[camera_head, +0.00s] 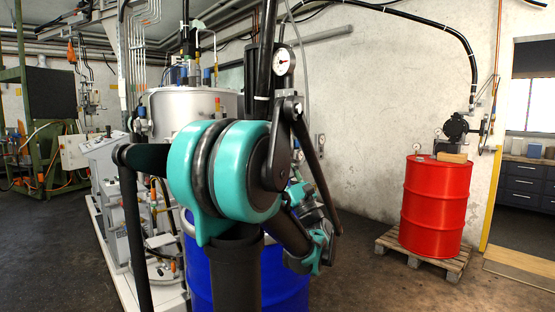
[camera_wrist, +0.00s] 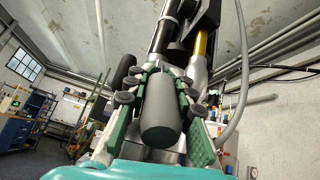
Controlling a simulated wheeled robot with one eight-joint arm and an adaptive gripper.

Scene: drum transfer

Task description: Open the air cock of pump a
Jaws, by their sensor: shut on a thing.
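My gripper (camera_wrist: 168,76) shows in the wrist view with its green and dark fingers closed in from both sides. They are shut on a small part at their tips, taken to be the air cock of pump a; a dark grey cylinder (camera_wrist: 161,122) in front hides most of it. The pump's black and silver columns (camera_wrist: 203,50) rise just behind the fingertips. In the head view, the pump's black column (camera_head: 265,60) rises behind my arm, with a round gauge (camera_head: 283,62) beside it. My arm hides the cock there, and my fingers cannot be made out clearly.
A blue drum (camera_head: 285,275) stands behind my arm. A red drum (camera_head: 434,205) stands on a wooden pallet (camera_head: 425,262) at the right, with a black pump (camera_head: 456,128) above it. White machinery (camera_head: 106,170) fills the left. Floor is clear between the drums.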

